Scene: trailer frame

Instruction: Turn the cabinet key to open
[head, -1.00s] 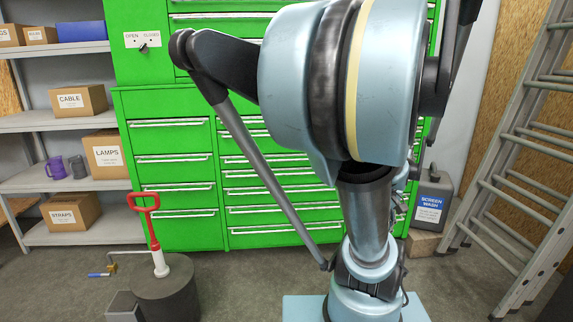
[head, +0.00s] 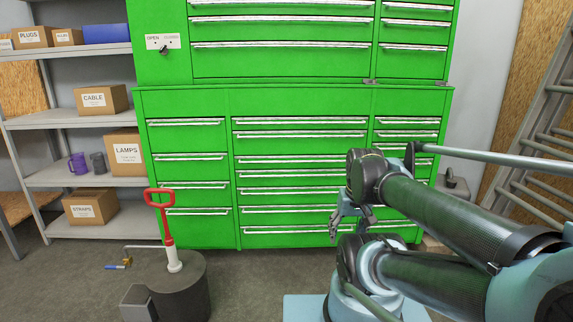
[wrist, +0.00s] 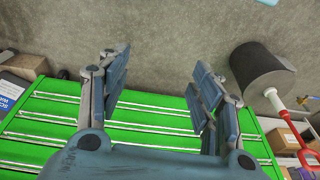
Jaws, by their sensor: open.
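The cabinet key (head: 164,50) is a small dark piece at the lower middle of a white plate (head: 152,38) marked OPEN and CLOSED. The plate is on the upper left of the green cabinet (head: 300,103). The picture is too small to tell which label the key points to. My gripper (head: 340,228) hangs low before the lower drawers, far below and right of the key. In the wrist view my gripper (wrist: 160,72) is open, its fingers wide apart with nothing between them. The cabinet's drawers (wrist: 155,118) show there beyond it, but not the key.
A dark drum (head: 178,270) with a red-handled pump (head: 160,199) stands on the floor at the left front. Shelves (head: 70,120) with boxes are left of the cabinet. A ladder (head: 540,125) leans at the right. The floor between drum and arm is clear.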

